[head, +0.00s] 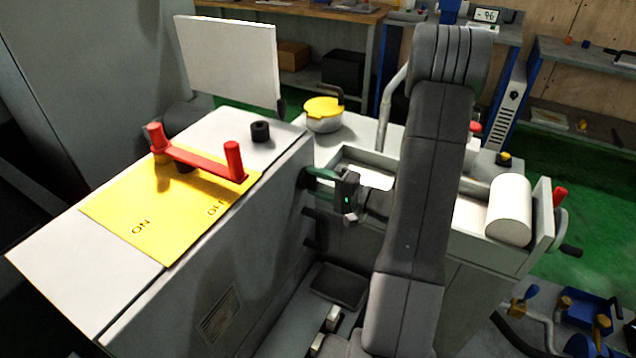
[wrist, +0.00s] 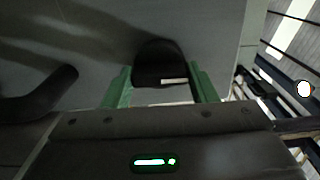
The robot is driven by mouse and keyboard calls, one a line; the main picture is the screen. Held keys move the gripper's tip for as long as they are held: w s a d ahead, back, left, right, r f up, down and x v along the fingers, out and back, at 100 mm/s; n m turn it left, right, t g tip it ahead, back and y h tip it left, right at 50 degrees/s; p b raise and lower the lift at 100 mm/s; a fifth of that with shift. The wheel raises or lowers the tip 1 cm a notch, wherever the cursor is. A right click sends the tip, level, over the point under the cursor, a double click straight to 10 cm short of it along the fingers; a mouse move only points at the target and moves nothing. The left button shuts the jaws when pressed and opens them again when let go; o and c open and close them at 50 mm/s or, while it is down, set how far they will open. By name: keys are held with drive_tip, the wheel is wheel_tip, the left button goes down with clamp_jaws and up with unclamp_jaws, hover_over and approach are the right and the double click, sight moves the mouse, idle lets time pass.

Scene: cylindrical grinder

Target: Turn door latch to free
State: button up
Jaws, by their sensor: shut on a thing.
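A dark, rounded latch knob (wrist: 160,62) sits on the side face of the grey cabinet in the wrist view. My gripper (wrist: 161,82) has one green finger on each side of it and is shut on it. A small light strip shows on the knob's lower edge. In the head view my gripper (head: 310,176) reaches left to the cabinet's side face, near its top right corner. There the knob is mostly hidden by the fingers, and I cannot read which way the latch is turned.
A red handle (head: 200,163) stands on a yellow plate (head: 150,215) marked ON on the cabinet top. Another dark handle (wrist: 40,95) projects from the side face in the wrist view. A yellow-lidded pot (head: 323,115) and a white cylinder (head: 509,210) stand beyond and right.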

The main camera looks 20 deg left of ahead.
drive_tip(key=shift+m, duration=0.4)
drive_tip(key=m+b, duration=0.1)
drive_tip(key=m, duration=0.2)
drive_tip(key=shift+m, duration=0.4)
drive_tip(key=m, duration=0.4)
drive_tip(key=shift+m, duration=0.3)
drive_tip(key=m+p, duration=0.1)
drive_tip(key=m, duration=0.3)
drive_tip(key=shift+p, duration=0.35)
drive_tip(key=m+p, duration=0.1)
drive_tip(key=m, duration=0.3)
drive_tip(key=shift+p, duration=0.35)
drive_tip(key=shift+m, duration=0.5)
drive_tip(key=o, duration=1)
drive_tip(key=shift+c, duration=0.2)
